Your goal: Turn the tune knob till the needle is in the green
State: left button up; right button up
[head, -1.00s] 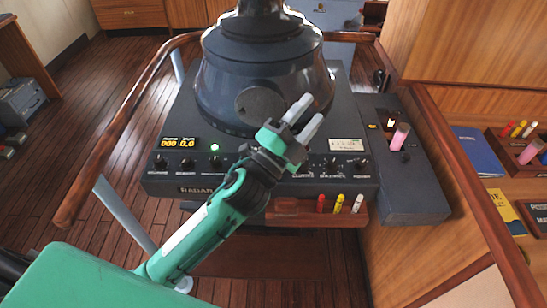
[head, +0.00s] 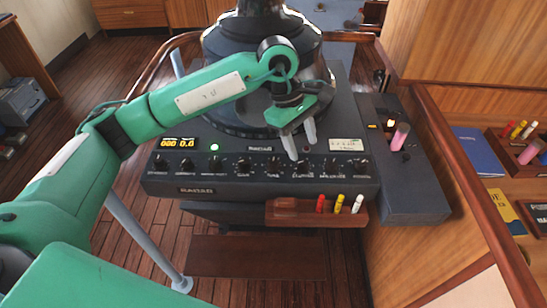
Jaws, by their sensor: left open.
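The dark radar console (head: 225,180) has a row of black knobs along its front panel. The short label under the knob (head: 273,163) right of the panel's middle looks like "tune", but the lettering is too small to be sure. My left gripper (head: 302,149) points down over the panel, open and empty. Its fingertips are just above the knob (head: 302,165) one place to the right of that one, apparently apart from it. I cannot make out a needle or a green band. My right gripper is not in view.
A green lamp (head: 214,147) and a yellow digital display (head: 177,143) are on the left of the panel. A wooden holder (head: 290,211) with red, yellow and white markers sits below the front edge. A side box (head: 410,195) stands at the right. A wooden rail (head: 455,160) runs beyond it.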

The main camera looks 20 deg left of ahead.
aim_at(274, 161)
pick_arm(q)
jog(key=w+a+r+y, duration=0.2)
jog(key=w+a+y, duration=0.15)
jog(key=a, duration=0.35)
jog(key=shift+t, duration=0.4)
jog(key=f+p, duration=0.1)
jog(key=f, duration=0.3)
jog(key=f+p, duration=0.2)
jog(key=f, duration=0.2)
jog(key=f+p, duration=0.1)
jog(key=f, duration=0.3)
jog(key=shift+s+a+f+p, duration=0.15)
jog(key=shift+s+f+p, duration=0.15)
jog(key=shift+p, duration=0.1)
jog(key=shift+f, duration=0.5)
